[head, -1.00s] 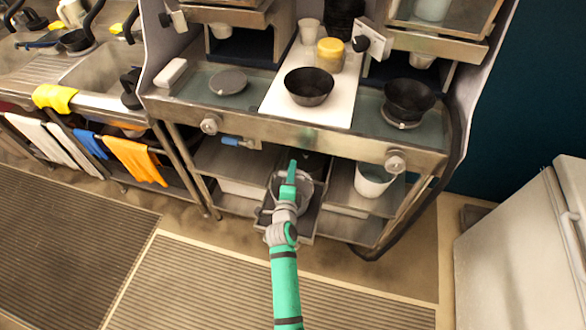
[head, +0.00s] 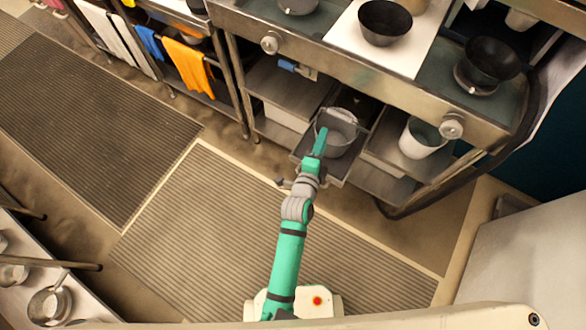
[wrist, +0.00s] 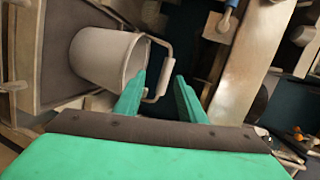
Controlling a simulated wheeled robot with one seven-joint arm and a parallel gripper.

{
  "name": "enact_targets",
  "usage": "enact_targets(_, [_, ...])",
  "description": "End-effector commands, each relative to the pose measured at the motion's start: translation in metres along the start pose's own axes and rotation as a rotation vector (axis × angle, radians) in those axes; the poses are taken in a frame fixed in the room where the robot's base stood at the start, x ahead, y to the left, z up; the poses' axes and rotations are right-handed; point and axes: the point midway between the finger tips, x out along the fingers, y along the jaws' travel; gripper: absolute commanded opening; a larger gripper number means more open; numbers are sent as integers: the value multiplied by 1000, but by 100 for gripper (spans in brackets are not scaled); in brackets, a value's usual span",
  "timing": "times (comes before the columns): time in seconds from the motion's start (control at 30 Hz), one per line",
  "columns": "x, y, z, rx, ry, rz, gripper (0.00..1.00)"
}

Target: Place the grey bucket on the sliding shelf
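The grey bucket (head: 343,140) is in the pulled-out sliding shelf (head: 346,175) below the counter and looks upright on it. In the wrist view the bucket (wrist: 98,55) is at upper left, its bottom against the dark shelf surface (wrist: 60,72). Its pale handle (wrist: 168,68) sticks out from the rim. My gripper (head: 322,133) is at the bucket's near side in the head view. In the wrist view my gripper (wrist: 158,85) has its green fingers apart, with the handle showing in the gap between them. I cannot tell whether a finger touches the bucket.
A white bucket (head: 421,140) stands on the lower shelf to the right. Metal posts and the counter edge (head: 350,75) frame the shelf from above. Dark pans (head: 385,22) are on top. The matted floor (head: 200,210) in front is clear.

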Motion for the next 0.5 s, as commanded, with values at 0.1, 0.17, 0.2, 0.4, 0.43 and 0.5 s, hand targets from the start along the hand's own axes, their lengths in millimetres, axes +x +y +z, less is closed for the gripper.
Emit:
enact_targets(0.1, [-52,20,21,-154,-67,8,37])
enact_targets(0.17, [-78,27,28,-241,-96,3,37])
enact_targets(0.2, [-95,30,32,-299,-116,-1,37])
enact_targets(0.4, [-178,39,38,-598,-197,-42,37])
enact_targets(0.43, [-190,39,37,-644,-207,-49,37])
enact_targets(0.5, [-217,38,34,-753,-230,-70,37])
